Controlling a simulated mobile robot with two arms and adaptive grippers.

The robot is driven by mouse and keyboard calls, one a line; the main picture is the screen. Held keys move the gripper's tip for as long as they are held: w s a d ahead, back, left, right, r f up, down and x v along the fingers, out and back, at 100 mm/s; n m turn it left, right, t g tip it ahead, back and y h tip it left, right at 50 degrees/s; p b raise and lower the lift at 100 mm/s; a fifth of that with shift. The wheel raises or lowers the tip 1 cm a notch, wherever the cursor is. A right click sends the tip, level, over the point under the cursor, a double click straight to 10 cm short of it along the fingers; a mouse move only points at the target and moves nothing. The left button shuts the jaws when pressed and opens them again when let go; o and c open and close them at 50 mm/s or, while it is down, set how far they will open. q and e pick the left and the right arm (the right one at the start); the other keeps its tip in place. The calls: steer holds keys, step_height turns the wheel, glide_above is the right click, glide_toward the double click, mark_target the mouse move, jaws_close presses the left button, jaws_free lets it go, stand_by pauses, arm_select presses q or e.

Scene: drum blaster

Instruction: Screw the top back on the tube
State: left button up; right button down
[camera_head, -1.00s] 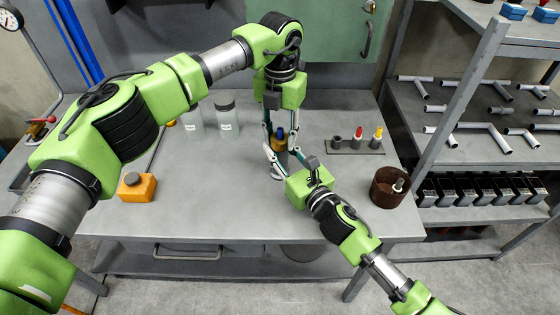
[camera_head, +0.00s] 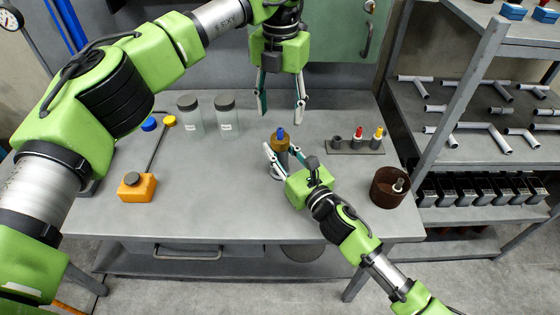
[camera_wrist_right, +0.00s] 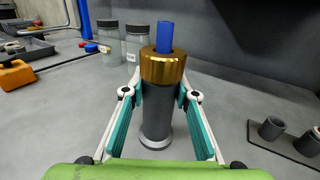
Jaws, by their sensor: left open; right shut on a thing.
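The tube (camera_wrist_right: 156,112) is a dark grey cylinder standing upright on the table, with a pale ring at its base. A brass-coloured top (camera_wrist_right: 163,66) sits on its upper end, and a blue piece (camera_wrist_right: 165,37) sticks up out of it. In the head view the top (camera_head: 281,143) and the blue tip (camera_head: 281,133) show between the fingers of my right gripper (camera_head: 283,158). My right gripper (camera_wrist_right: 158,100) is shut on the tube, just below the top. My left gripper (camera_head: 281,112) is open and empty, pointing down above and behind the tube. How tightly the top is seated cannot be told.
A rack (camera_head: 352,147) with small red and yellow tipped pieces stands right of the tube, and a brown cup (camera_head: 388,188) is at the right edge. Two clear jars (camera_head: 226,117) stand back left. An orange container (camera_head: 137,188) is at the left. The front middle is clear.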

arm_select(q)
steer(key=shift+r, duration=1.8)
arm_select(e)
steer(key=c, duration=1.5)
jaws_free()
steer(key=v, duration=1.2)
